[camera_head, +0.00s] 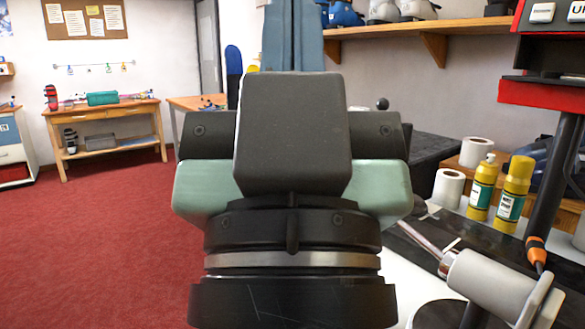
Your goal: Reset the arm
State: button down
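My gripper (292,130) and the end of my arm fill the middle of the head view, seen from behind and very close. I see a black round mount with a metal ring, pale green parts at both sides and a dark grey block on top. The fingertips do not show clearly, so I cannot tell whether it is open or shut, or whether it holds anything. What lies directly behind it is hidden.
At right, the bench carries a yellow bottle (481,190), another bottle (513,195), white rolls (449,187) and a grey cylindrical tool (492,284). A wooden shelf (415,27) hangs above. A wooden table (110,111) stands far left. Red carpet (100,240) at left is clear.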

notch_tip(320, 180, up, 27)
jog(key=p, duration=2.4)
jog(key=shift+p, duration=0.3)
